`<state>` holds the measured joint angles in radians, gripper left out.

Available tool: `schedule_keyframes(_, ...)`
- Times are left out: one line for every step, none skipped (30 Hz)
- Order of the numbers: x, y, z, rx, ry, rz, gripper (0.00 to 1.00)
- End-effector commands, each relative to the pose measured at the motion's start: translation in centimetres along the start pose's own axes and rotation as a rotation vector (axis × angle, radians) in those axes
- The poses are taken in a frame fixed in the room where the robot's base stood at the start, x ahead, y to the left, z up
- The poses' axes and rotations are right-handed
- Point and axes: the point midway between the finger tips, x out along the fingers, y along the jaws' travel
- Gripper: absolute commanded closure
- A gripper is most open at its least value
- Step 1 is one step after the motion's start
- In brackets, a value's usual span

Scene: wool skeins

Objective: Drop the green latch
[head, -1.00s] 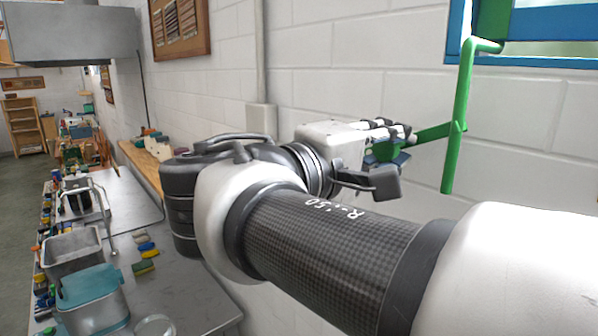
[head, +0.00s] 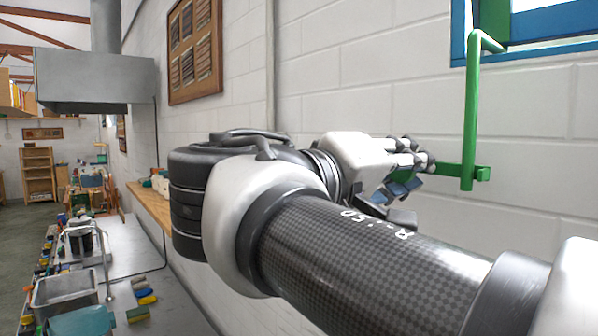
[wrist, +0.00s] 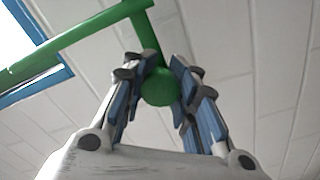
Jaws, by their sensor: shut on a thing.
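The green latch (head: 452,170) is a bar reaching sideways from my gripper to a green upright rod (head: 471,110) by the window. It meets the rod near its lower end. The wrist view shows its round green end (wrist: 160,88) between my two blue-padded fingers. My gripper (head: 425,163) is shut on this end, and it also shows in the wrist view (wrist: 161,75). The fingers partly hide the end in the head view.
A blue-framed window (head: 545,60) is at top right, beside the rod's top. White block wall (head: 400,90) lies behind my gripper. A metal counter (head: 165,300) with a tub (head: 65,292) and sponges is low at the left.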

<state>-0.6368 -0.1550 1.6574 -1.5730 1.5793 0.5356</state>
Motion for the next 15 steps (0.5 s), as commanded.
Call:
schedule_keyframes(-0.01,-0.13,0.04,0.002,-0.001,-0.003,1.0)
schedule_keyframes(-0.01,-0.13,0.04,0.002,-0.002,-0.003,1.0)
schedule_keyframes(-0.01,-0.13,0.04,0.002,-0.002,-0.003,1.0)
schedule_keyframes(-0.01,-0.14,0.04,0.002,-0.002,-0.003,1.0)
schedule_keyframes(-0.01,-0.14,0.04,0.002,-0.002,-0.003,1.0)
schedule_keyframes(-0.01,-0.15,0.04,0.002,-0.002,-0.003,1.0)
schedule_keyframes(-0.01,-0.15,0.05,0.002,-0.002,-0.003,1.0)
schedule_keyframes(-0.01,-0.15,0.05,0.002,-0.002,-0.003,1.0)
schedule_keyframes(-0.01,-0.16,0.05,0.001,-0.002,-0.003,0.75)
schedule_keyframes(-0.01,-0.16,0.05,0.001,-0.002,-0.003,0.73)
schedule_keyframes(-0.01,-0.16,0.05,0.001,-0.002,-0.003,0.71)
schedule_keyframes(-0.01,-0.15,0.05,0.001,-0.002,-0.003,0.68)
schedule_keyframes(-0.01,-0.15,0.05,0.001,-0.002,-0.003,0.66)
schedule_keyframes(-0.01,-0.14,0.04,0.001,-0.002,-0.003,0.64)
schedule_keyframes(-0.01,-0.13,0.04,0.001,-0.001,-0.002,0.62)
